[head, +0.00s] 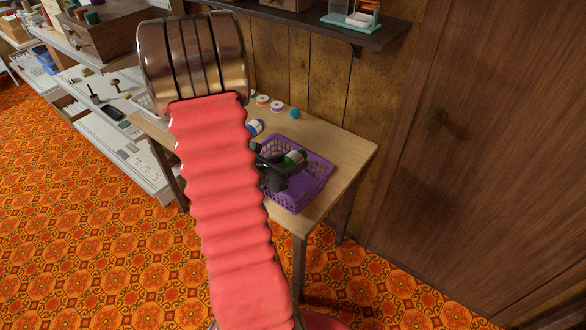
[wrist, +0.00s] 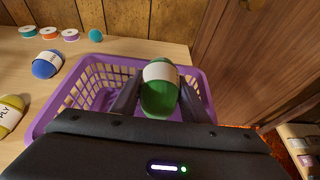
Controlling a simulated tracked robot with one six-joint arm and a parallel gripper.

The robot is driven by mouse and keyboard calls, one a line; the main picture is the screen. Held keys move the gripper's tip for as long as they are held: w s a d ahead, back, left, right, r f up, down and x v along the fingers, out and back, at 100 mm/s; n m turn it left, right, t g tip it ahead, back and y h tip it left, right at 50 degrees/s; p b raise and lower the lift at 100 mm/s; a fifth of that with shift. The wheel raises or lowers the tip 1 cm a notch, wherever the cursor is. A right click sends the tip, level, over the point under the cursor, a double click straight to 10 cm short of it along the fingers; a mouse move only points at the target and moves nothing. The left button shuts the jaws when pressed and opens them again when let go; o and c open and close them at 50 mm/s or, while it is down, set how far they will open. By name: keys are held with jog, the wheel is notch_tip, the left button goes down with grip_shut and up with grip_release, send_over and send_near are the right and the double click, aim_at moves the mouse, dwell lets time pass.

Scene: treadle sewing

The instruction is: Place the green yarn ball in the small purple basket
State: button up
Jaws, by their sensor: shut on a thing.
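The green yarn ball (wrist: 158,97) has a white paper band and sits between the two fingers of my gripper (wrist: 160,100) in the wrist view. My gripper is shut on it. The purple basket (head: 317,181) stands on the wooden table, and it also shows in the wrist view (wrist: 92,70). The ball is over the basket's opening; I cannot tell whether it touches the basket floor. In the head view, the ball (head: 294,157) is partly hidden by my gripper (head: 285,165). My gripper covers part of the basket's near side in the wrist view.
A blue yarn ball (wrist: 47,64) and a yellow yarn ball (wrist: 10,114) lie left of the basket on the table (head: 345,150). Several ribbon spools (wrist: 50,32) and a teal ball (wrist: 96,35) lie behind. A wooden door (head: 460,120) stands to the right.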

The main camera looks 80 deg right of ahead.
jog(key=shift+f, duration=0.1)
jog(key=shift+f, duration=2)
jog(key=shift+f, duration=0.6)
jog(key=o, duration=1.1)
jog(key=shift+c, duration=0.2)
jog(key=shift+r, duration=0.15)
jog(key=shift+r, duration=0.55)
jog(key=v, duration=1.2)
jog(key=shift+f, duration=0.2)
jog(key=shift+a, duration=0.1)
